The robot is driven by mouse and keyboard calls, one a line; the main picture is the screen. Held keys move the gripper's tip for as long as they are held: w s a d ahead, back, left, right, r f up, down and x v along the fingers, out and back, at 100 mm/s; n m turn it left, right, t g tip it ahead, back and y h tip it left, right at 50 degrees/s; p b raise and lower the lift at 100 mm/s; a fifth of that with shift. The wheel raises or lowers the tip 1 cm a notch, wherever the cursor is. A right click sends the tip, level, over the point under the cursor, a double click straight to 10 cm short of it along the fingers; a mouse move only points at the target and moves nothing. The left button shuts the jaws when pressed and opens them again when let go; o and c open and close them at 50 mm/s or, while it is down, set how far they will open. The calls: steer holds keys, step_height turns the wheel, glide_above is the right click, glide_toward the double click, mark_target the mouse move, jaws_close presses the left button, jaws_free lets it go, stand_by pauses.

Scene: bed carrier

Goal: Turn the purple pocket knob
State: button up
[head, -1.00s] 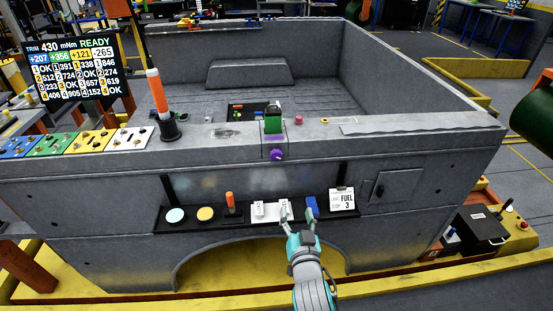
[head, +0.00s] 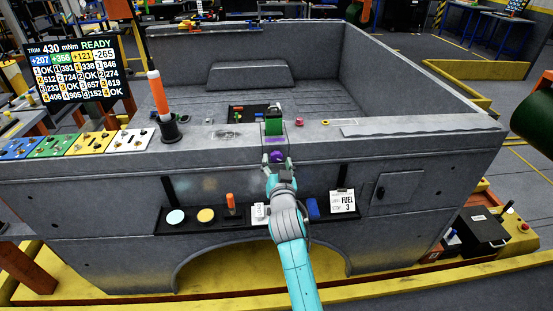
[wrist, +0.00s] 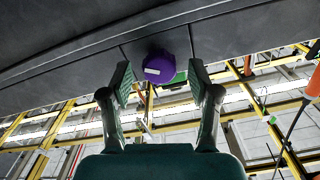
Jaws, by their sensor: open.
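The purple knob (head: 277,157) sticks out of the grey truck bed's side wall, just below the rim and under a green block (head: 273,126). In the wrist view the purple knob (wrist: 159,67) is round with a pale mark on its face. My gripper (head: 278,165) is at the knob in the head view and partly covers its lower edge. In the wrist view my gripper (wrist: 160,80) is open, with one finger on each side of the knob. Gaps show between the knob and both finger pads, so it is not clamped.
A black shelf (head: 185,228) on the wall below holds discs, an orange-topped item, a blue item (head: 312,208) and a FUEL 3 card (head: 342,201). An orange post (head: 158,96) stands on the rim at left. A pink knob (head: 299,121) sits on the rim.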

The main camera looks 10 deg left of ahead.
steer(key=shift+x, duration=1.15)
steer(key=c, duration=1.2)
steer(key=shift+o, duration=0.2)
